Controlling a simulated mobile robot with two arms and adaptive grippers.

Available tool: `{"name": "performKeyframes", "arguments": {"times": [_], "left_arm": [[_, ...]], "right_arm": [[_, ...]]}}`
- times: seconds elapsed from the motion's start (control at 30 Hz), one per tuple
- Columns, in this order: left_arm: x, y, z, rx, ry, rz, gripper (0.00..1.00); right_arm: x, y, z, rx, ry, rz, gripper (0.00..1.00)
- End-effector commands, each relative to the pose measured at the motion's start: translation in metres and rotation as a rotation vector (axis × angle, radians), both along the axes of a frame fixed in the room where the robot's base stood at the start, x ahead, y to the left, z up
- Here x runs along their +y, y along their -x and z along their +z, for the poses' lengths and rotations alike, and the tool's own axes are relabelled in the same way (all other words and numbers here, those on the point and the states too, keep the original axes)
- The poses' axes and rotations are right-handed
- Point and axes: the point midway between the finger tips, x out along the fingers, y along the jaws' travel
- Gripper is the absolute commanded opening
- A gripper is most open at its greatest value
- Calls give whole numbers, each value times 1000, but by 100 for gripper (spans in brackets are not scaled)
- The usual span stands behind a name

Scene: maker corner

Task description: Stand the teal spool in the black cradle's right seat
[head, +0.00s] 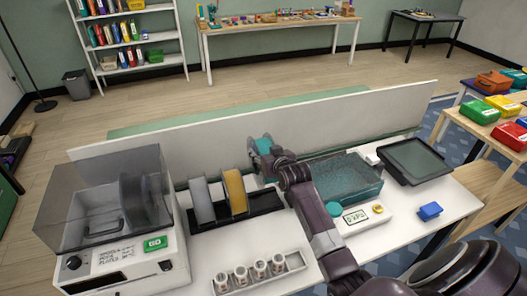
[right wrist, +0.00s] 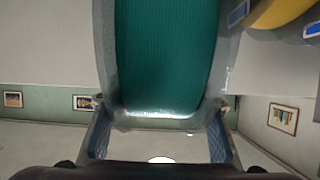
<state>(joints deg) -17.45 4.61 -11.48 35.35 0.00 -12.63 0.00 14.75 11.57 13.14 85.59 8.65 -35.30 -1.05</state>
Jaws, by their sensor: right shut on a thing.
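The teal spool (head: 264,146), with grey flanges, is held in the air near the white back panel, behind and above the black cradle. It fills the middle of the right wrist view (right wrist: 165,55). My right gripper (right wrist: 160,135) is shut on it, with a finger at each side; in the head view the wrist hides part of the spool. The black cradle (head: 266,200) stands on the white table with a grey spool (head: 203,200) in its left seat and a yellow spool (head: 235,191) in the middle. Its right seat looks empty. My left gripper is not in view.
A machine with a clear dark cover (head: 110,200) stands left of the cradle. A rack of several small cylinders (head: 258,274) is in front.

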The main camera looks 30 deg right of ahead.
Motion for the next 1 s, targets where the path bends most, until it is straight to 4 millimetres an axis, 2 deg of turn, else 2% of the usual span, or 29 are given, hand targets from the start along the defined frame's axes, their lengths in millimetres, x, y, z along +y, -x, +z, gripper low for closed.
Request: {"name": "performKeyframes", "arguments": {"times": [0.03,0.57,1.0], "left_arm": [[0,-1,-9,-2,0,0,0],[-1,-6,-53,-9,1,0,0],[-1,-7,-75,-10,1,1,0]], "right_arm": [[-1,-2,-3,-12,2,0,0],[-1,-1,-49,-13,3,-1,0],[-1,-1,-85,-11,3,0,0]]}}
